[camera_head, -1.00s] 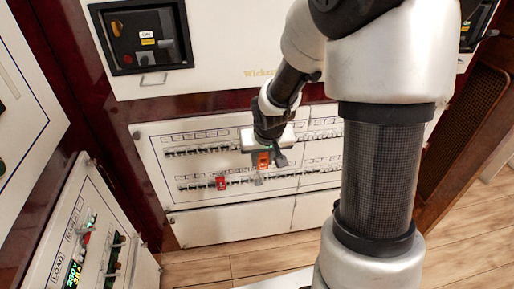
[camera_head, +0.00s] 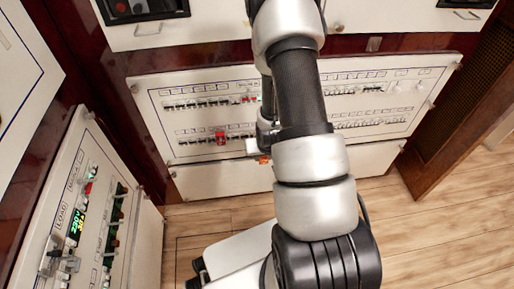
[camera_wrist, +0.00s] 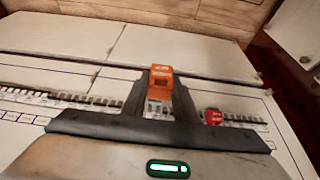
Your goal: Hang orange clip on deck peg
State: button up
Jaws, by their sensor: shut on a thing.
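The orange clip (camera_wrist: 162,78) is between the fingertips of my gripper (camera_wrist: 161,92), which is shut on it, in the wrist view. In the head view a bit of the orange clip (camera_head: 264,160) shows below the dark wrist, near the lower edge of the breaker panel. The rest of the clip and most of my gripper are hidden there by my arm. I cannot make out the deck peg in either view.
The white breaker panel (camera_head: 200,120) carries two rows of small switches. A red clip (camera_head: 221,138) sits on the lower row; it also shows in the wrist view (camera_wrist: 213,116). A side panel (camera_head: 60,200) with green displays stands at left. Wooden floor (camera_head: 430,215) is open at right.

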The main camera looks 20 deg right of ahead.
jog(key=shift+w+d, duration=0.25)
jog(key=shift+w, duration=0.65)
jog(key=shift+w+d, duration=0.3)
jog(key=shift+w, duration=0.65)
jog(key=shift+w+d, duration=0.25)
jog(key=shift+w, duration=0.65)
jog(key=shift+w+d, duration=0.25)
jog(key=shift+w, duration=0.45)
jog(key=shift+w+d, duration=0.2)
jog(key=shift+w, duration=0.5)
jog(key=shift+w, duration=0.3)
jog(key=shift+w+d, duration=0.15)
jog(key=shift+w, duration=0.15)
jog(key=o, duration=1.2)
jog(key=shift+r, duration=0.1)
jog(key=shift+w, duration=0.1)
jog(key=shift+w+a+r, duration=0.1)
jog(key=shift+a, duration=0.15)
jog(key=p+v, duration=0.5)
jog(key=v, duration=1.2)
jog(key=shift+s+d, duration=0.35)
